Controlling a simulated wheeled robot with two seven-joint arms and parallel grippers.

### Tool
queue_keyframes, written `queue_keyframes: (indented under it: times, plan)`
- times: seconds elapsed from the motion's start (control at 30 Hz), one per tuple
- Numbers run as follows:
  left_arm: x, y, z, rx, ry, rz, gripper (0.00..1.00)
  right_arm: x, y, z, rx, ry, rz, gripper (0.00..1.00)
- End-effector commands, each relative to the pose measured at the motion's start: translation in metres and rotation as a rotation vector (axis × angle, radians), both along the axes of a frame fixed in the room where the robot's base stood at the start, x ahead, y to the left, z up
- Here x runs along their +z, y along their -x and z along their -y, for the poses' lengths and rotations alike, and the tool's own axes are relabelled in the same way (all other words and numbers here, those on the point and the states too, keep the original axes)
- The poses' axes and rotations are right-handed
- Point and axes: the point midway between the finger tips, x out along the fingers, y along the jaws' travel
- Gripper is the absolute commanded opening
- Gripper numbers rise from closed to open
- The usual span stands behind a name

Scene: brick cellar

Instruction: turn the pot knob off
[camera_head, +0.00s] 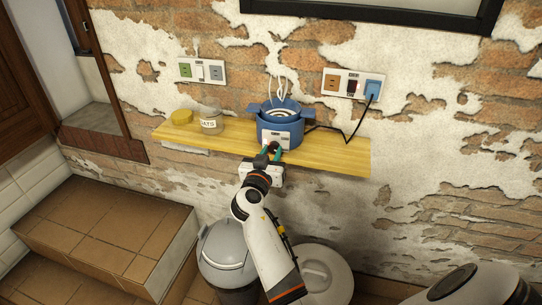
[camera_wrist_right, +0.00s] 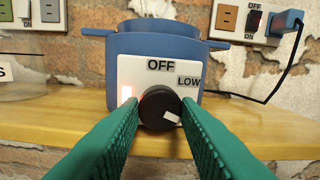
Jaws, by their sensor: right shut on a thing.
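A blue electric pot (camera_head: 281,118) stands on a wooden wall shelf (camera_head: 335,156). Its white front panel (camera_wrist_right: 200,72) reads OFF at the top and LOW at the right. A round black knob (camera_wrist_right: 158,110) sits low on the panel, its white mark toward the lower right, past LOW. A light (camera_wrist_right: 126,94) glows orange-pink at the panel's left. My right gripper (camera_head: 271,153) is shut on the knob, with a green finger on each side of it. Steam-like white wisps hang over the pot. My left gripper is not in view.
A jar (camera_head: 210,121) and a yellow-lidded container (camera_head: 181,117) stand on the shelf's left. The pot's black cord (camera_head: 347,134) runs to a blue plug (camera_head: 373,89) in the right wall socket. A grey bin (camera_head: 226,250) stands below the shelf.

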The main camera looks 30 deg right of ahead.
Motion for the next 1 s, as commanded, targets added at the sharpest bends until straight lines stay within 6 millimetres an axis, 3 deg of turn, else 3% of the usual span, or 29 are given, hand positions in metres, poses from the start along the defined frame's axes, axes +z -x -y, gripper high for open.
queue_keyframes:
  times: [0.4, 1.0]
  plan:
    - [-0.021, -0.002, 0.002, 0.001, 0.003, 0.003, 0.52, -0.002, 0.000, 0.001, -0.001, 0.266, -0.261, 0.07]
    - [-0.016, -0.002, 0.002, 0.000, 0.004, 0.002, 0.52, 0.001, 0.001, 0.002, -0.001, 0.669, -0.666, 0.07]
